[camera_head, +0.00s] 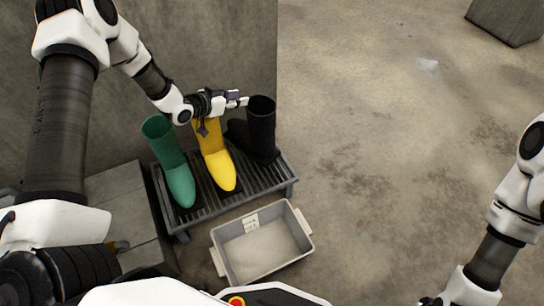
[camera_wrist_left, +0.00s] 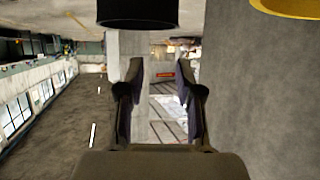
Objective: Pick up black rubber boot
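The black rubber boot (camera_head: 262,128) stands upright at the right end of a slatted rack. My left gripper (camera_head: 243,99) is beside the boot's upper shaft, on its left side, above the yellow boot (camera_head: 215,160). In the left wrist view the gripper's two fingers (camera_wrist_left: 160,78) are apart with nothing between them. A dark rounded edge of the black boot (camera_wrist_left: 138,14) shows at the top there, outside the finger gap. Whether a finger touches the boot cannot be told.
A green boot (camera_head: 170,165) stands left of the yellow one on the rack (camera_head: 235,198). A grey bin (camera_head: 262,250) sits on the floor in front. A concrete wall (camera_head: 215,45) rises behind the boots.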

